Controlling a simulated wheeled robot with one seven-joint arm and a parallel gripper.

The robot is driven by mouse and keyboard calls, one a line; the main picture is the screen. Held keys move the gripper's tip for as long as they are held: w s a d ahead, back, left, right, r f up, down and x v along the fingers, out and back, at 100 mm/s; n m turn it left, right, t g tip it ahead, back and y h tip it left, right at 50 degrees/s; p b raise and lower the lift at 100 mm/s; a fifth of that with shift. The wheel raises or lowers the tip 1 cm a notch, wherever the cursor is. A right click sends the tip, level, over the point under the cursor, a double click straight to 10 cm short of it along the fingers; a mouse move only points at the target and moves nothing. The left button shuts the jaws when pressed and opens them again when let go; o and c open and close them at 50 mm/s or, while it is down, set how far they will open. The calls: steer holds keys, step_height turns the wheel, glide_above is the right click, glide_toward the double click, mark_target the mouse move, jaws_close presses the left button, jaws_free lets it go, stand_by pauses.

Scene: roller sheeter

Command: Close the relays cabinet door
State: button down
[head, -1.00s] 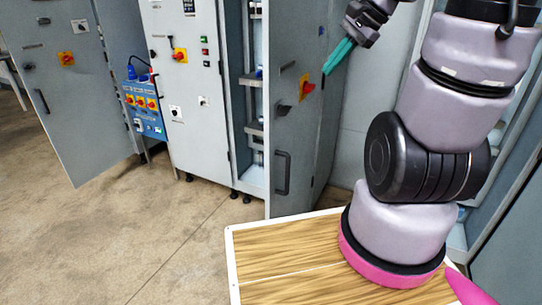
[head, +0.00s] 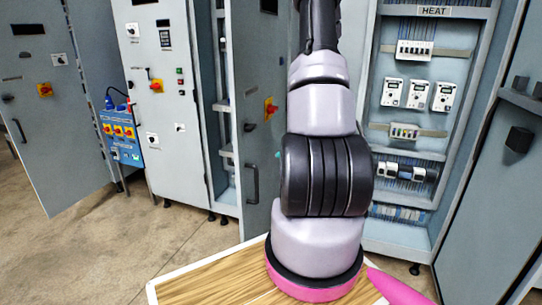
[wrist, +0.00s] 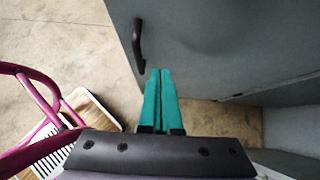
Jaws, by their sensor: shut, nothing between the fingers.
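No label reading "relays" is legible. An open grey cabinet door (head: 258,85) with a dark handle (head: 252,183) and a red-yellow switch stands left of my arm in the head view. To its right is an open cabinet (head: 466,75) marked HEAT, holding rows of relay-like devices; its right-hand grey door (head: 497,200) stands open. My gripper's teal fingers (wrist: 160,95) are shut and empty in the wrist view, beside a grey door panel (wrist: 205,50) with a dark handle (wrist: 138,45); contact cannot be told. In the head view my arm hides nearly all of the gripper.
A white control cabinet (head: 160,100) and another open grey door (head: 50,125) stand to the left. A blue socket box (head: 122,135) is between them. Bare concrete floor (head: 130,235) is free at the front left.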

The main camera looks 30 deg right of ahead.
glide_toward(250, 170)
step_height(250, 170, down, 3)
steer(key=shift+w+a+f, duration=0.1)
steer(key=shift+w+a, duration=0.3)
steer(key=shift+w, duration=0.2)
steer(key=shift+w+a, duration=0.45)
steer(key=shift+w, duration=0.2)
steer(key=shift+w+a, duration=0.25)
steer(key=shift+w, duration=0.2)
steer(key=shift+a, duration=0.1)
